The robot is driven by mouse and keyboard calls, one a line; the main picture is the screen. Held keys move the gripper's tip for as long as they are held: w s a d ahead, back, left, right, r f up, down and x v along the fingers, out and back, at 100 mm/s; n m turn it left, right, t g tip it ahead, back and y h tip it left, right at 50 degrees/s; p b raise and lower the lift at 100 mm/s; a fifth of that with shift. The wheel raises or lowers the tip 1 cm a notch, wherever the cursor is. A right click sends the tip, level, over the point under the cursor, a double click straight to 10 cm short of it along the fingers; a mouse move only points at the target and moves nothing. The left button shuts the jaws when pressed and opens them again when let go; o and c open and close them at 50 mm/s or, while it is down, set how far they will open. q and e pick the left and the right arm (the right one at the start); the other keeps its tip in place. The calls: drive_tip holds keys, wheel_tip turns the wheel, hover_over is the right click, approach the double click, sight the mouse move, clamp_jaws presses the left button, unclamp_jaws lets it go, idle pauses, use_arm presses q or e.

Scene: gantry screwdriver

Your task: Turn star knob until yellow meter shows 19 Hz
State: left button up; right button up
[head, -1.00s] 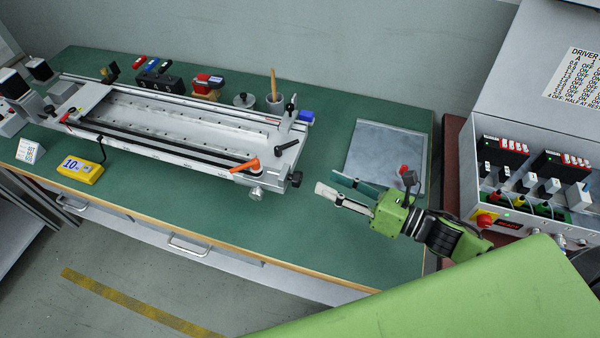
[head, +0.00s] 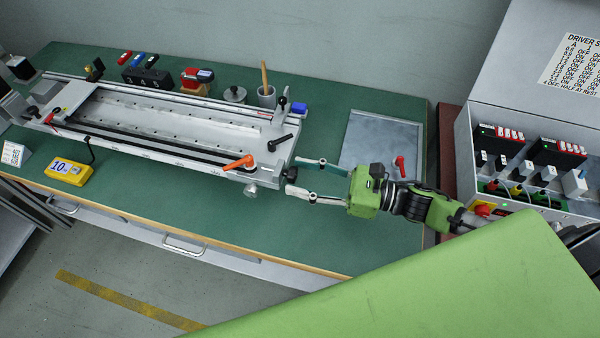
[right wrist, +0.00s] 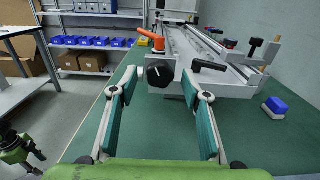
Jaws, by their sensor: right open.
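The black star knob (head: 290,174) sits on the right end of the long metal gantry (head: 170,152). In the right wrist view the knob (right wrist: 159,73) faces me, ahead of and between the fingertips. My right gripper (head: 294,177) is open, one finger on each side of the knob; I cannot tell whether either touches it. The fingers also show in the right wrist view (right wrist: 160,88). The yellow meter (head: 68,171) stands on the bench front left and reads about 10. A green part, probably my left gripper (right wrist: 20,150), shows at the lower left of the right wrist view.
An orange lever (head: 238,162) and a black lever (head: 280,143) stick up near the knob. A grey plate (head: 375,135) lies behind my right gripper, with a red handle (head: 400,163) near it. A driver box (head: 530,170) stands at right.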

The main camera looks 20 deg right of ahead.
drive_tip(key=shift+w+a, duration=0.2)
drive_tip(key=shift+a, duration=0.15)
drive_tip(key=shift+c, duration=0.3)
drive_tip(key=c, duration=1)
drive_tip(key=shift+c, duration=0.2)
